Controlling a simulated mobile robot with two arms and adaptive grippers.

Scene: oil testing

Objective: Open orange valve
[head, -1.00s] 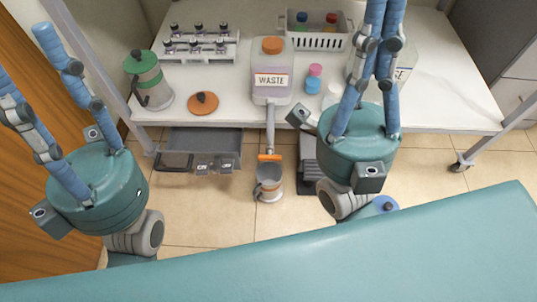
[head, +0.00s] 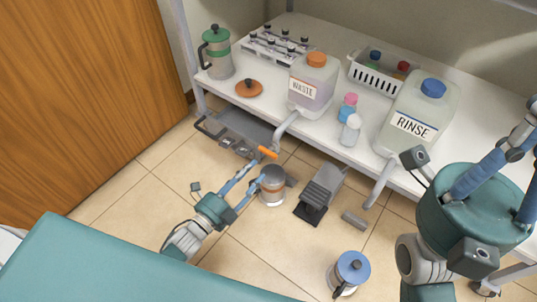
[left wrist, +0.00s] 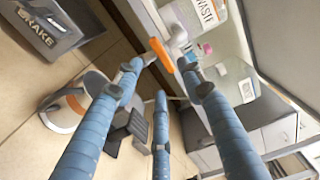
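The orange valve (head: 267,153) is a small bar at the lower end of the grey spout of the WASTE jug (head: 311,90), which stands on the white bench. My left gripper (head: 257,174) has its fingers spread just below and left of the valve in the head view. In the left wrist view, the orange valve (left wrist: 161,55) shows between the fingertips, with no clear grip on it. Whether a finger touches it cannot be told. A steel pot with an orange band (head: 271,187) stands on the floor under the spout. My right gripper's fingers (head: 500,160) run out of frame at the right.
A RINSE jug (head: 418,120) with its own spout stands right on the bench. A green-lidded pot (head: 218,54) and an orange lid (head: 248,88) are at the left. A grey pedal (head: 324,187) and a blue-lidded pot (head: 350,272) are on the floor.

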